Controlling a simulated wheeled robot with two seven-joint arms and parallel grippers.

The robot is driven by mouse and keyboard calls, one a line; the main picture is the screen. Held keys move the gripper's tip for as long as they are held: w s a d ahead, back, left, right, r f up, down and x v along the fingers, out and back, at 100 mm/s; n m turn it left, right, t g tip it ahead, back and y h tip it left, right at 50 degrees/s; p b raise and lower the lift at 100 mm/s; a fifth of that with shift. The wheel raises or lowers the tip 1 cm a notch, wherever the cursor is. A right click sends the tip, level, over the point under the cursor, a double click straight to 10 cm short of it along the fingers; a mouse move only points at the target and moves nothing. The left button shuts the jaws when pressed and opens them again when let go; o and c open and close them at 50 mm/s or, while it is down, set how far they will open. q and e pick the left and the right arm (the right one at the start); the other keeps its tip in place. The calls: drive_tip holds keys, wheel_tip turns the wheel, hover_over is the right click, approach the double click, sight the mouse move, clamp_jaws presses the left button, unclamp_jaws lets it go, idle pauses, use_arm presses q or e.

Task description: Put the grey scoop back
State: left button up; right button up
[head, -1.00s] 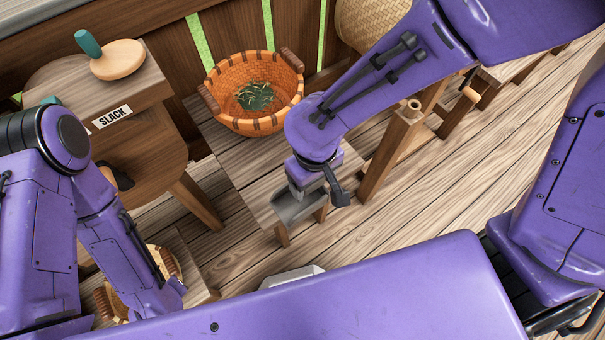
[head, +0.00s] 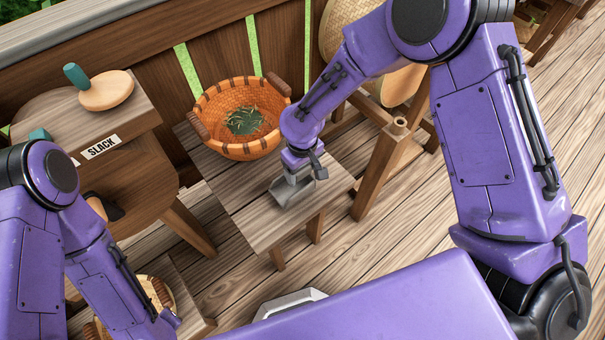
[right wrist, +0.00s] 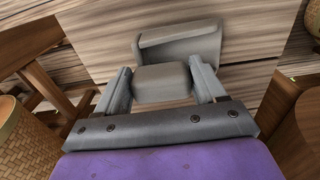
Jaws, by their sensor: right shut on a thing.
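The grey scoop (head: 296,194) is at the right end of the low wooden table (head: 250,222). My right gripper (head: 292,178) comes down on it from above and is shut on it. In the right wrist view the scoop's grey pan (right wrist: 185,45) points away from me, and its block-like near part sits between the two fingers (right wrist: 163,85). I cannot tell whether the scoop touches the tabletop or hangs just above it. My left arm shows at the lower left, but its gripper is out of sight.
An orange woven basket (head: 241,119) with green leaves stands on the table behind the scoop. A wooden stand (head: 382,160) is close on the right. A wooden surface labelled SLACK (head: 101,147) holds a round wooden lid (head: 106,90). The table's front part is bare.

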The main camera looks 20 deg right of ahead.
drive_tip(key=shift+s+f+p, duration=0.15)
drive_tip(key=shift+f+p, duration=0.4)
drive_tip(key=shift+p, duration=0.1)
drive_tip(key=shift+f, duration=0.5)
drive_tip(key=o, duration=1.4)
drive_tip(key=shift+f, duration=0.1)
